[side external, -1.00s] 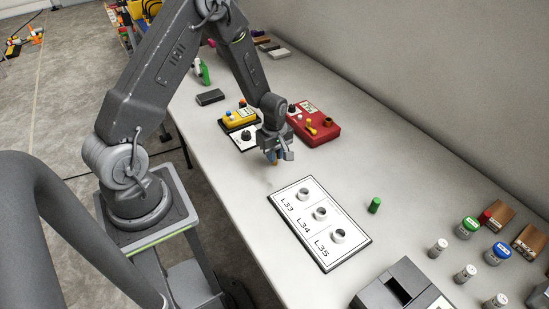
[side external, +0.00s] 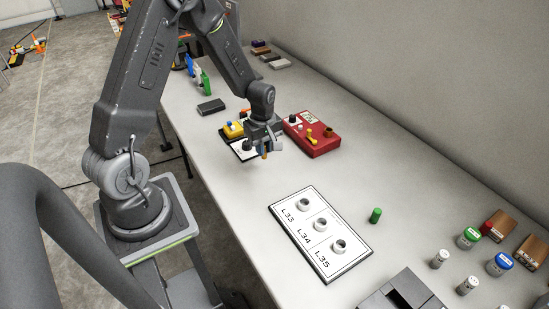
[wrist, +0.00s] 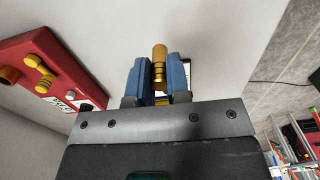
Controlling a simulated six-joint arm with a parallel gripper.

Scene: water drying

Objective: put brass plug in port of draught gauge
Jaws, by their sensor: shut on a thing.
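The brass plug (wrist: 160,66) is a gold cylinder gripped between the two blue fingers of my gripper (wrist: 159,82) in the wrist view. In the side view my gripper (side external: 264,151) is above the table, and the plug's lower end (side external: 264,155) points down, clear of the tabletop. A red box (side external: 326,148) stands to the right of the gripper, with yellow fittings, a brownish round fitting and a dark knob; it shows at the left in the wrist view (wrist: 36,52). I cannot read its label or tell whether it is the draught gauge.
A yellow device (side external: 230,132) and a white plate with a dark part (side external: 240,154) are just left of and partly behind my gripper. A white board with three round holders (side external: 292,225) lies nearer. A green cylinder (side external: 375,215) stands beside it. The table between is clear.

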